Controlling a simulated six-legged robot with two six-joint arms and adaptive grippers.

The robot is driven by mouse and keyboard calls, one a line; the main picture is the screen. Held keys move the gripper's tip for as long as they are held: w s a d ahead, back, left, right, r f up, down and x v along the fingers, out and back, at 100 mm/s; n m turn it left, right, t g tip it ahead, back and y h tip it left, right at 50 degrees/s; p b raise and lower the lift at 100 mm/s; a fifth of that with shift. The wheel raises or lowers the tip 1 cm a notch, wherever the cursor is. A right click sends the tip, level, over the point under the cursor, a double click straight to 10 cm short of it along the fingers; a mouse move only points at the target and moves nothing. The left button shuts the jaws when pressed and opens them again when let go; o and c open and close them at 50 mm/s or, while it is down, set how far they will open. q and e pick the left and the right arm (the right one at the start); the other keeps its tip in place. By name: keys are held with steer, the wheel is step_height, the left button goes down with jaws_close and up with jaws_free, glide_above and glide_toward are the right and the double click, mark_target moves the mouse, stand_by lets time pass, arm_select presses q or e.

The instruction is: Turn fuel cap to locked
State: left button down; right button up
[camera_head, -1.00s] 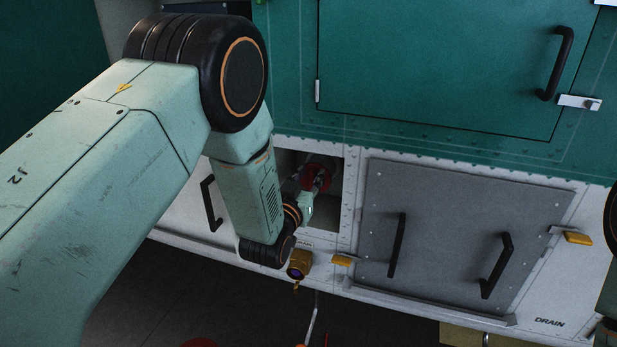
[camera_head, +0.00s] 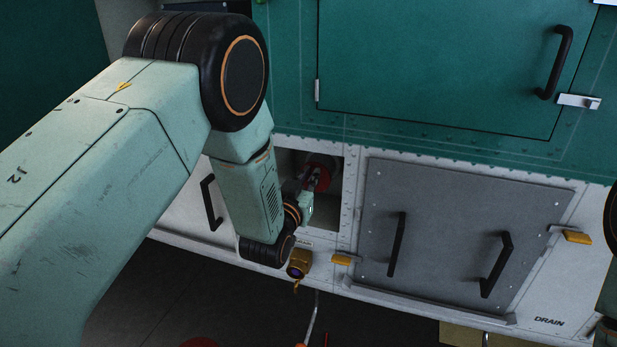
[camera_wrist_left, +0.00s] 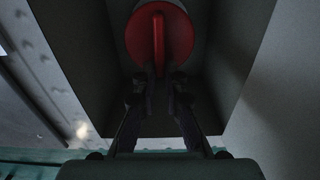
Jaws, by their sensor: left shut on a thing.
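The red round fuel cap (camera_head: 322,167) sits inside a recess in the white lower panel, partly hidden by my left gripper. In the left wrist view the cap (camera_wrist_left: 180,38) shows as a red disc with a raised bar (camera_wrist_left: 158,35) across it, standing close to upright in that picture. My left gripper (camera_head: 312,182) reaches into the recess, and its fingers (camera_wrist_left: 160,80) are shut on the lower end of the bar. I see no readable lock marking by the cap. My right gripper is not in view.
The recess wall (camera_head: 349,195) is close on the right of the gripper. A grey drain door (camera_head: 450,235) with black handles lies to the right. A brass fitting (camera_head: 299,263) sticks out below the recess. A green door (camera_head: 440,60) is above.

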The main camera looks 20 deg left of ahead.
mark_target(325, 181)
arm_select(q)
steer(key=m+b, duration=0.1)
steer(key=m, duration=0.2)
steer(key=d+f+m+b, duration=0.1)
steer(key=m+b, duration=0.1)
steer(key=m, duration=0.2)
steer(key=d+m+b, duration=0.1)
steer(key=m+b, duration=0.1)
steer(key=m, duration=0.1)
steer(key=shift+d+f+m, duration=0.1)
steer(key=shift+f+m, duration=0.05)
steer(key=shift+m, duration=0.15)
steer(key=m+b, duration=0.1)
steer(key=m, duration=0.2)
steer(key=f+m+b, duration=0.1)
steer(key=shift+d+b, duration=0.25)
steer(key=shift+b, duration=0.1)
steer(key=shift+f+m+b, duration=0.2)
steer(key=shift+m+b, duration=0.55)
steer(key=shift+m, duration=0.75)
steer(key=c, duration=1.4)
jaws_free()
steer(key=shift+s, duration=0.15)
